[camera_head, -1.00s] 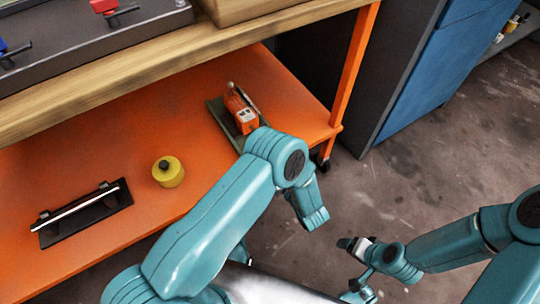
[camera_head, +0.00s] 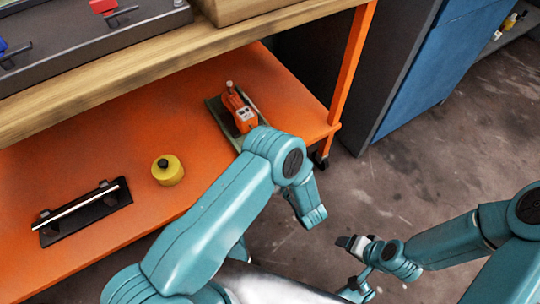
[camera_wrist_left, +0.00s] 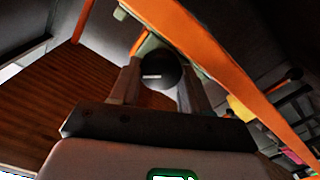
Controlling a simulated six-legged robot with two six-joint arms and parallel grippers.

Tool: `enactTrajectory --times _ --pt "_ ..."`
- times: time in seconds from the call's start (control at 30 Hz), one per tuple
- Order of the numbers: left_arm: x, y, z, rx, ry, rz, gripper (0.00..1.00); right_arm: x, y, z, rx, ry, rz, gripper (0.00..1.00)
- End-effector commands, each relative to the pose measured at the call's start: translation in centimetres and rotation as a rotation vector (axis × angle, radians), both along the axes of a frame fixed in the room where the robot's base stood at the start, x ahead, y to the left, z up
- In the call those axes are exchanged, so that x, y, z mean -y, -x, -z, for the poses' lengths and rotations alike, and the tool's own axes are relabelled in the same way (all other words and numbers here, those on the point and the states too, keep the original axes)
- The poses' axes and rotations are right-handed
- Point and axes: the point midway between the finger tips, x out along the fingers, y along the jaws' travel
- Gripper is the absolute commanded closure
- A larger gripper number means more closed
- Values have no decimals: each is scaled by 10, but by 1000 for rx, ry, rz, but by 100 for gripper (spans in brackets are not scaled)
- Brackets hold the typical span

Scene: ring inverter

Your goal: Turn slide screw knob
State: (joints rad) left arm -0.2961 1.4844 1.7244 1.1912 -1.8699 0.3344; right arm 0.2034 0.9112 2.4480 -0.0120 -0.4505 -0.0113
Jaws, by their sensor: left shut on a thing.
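An orange unit (camera_head: 241,108) sits on a narrow green-grey slide base (camera_head: 216,107) on the orange shelf in the head view. My left arm covers the near end of this base and hides the left gripper there. In the left wrist view my left gripper (camera_wrist_left: 160,84) has its two fingers on either side of a dark round knob (camera_wrist_left: 162,68) with a short white mark, and is shut on it. My right gripper (camera_head: 354,243) hangs over the floor at the lower right, away from the shelf; its finger opening is too small to tell.
The orange shelf (camera_head: 100,180) also holds a yellow round container (camera_head: 168,173) with a black cap and a black holder (camera_head: 84,219) with a pale rod. A wooden worktop (camera_head: 200,58) overhangs the shelf. An orange post (camera_head: 352,75) stands at the right.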

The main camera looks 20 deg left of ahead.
Motion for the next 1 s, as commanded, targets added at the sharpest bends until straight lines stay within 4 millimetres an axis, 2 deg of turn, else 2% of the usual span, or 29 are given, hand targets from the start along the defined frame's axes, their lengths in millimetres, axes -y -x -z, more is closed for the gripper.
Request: enactTrajectory --times 0.3,0.33,0.4,1.0 --pt "-1 0 0 11 9 -2 84 0 0 0 -1 0 0 28" --pt "-1 0 0 11 9 -2 44 0 0 0 -1 0 0 28" --pt "-1 0 0 10 8 -2 28 0 0 0 -1 0 0 28" --pt "0 -3 0 8 7 -1 28 0 -1 2 4 1 0 28"
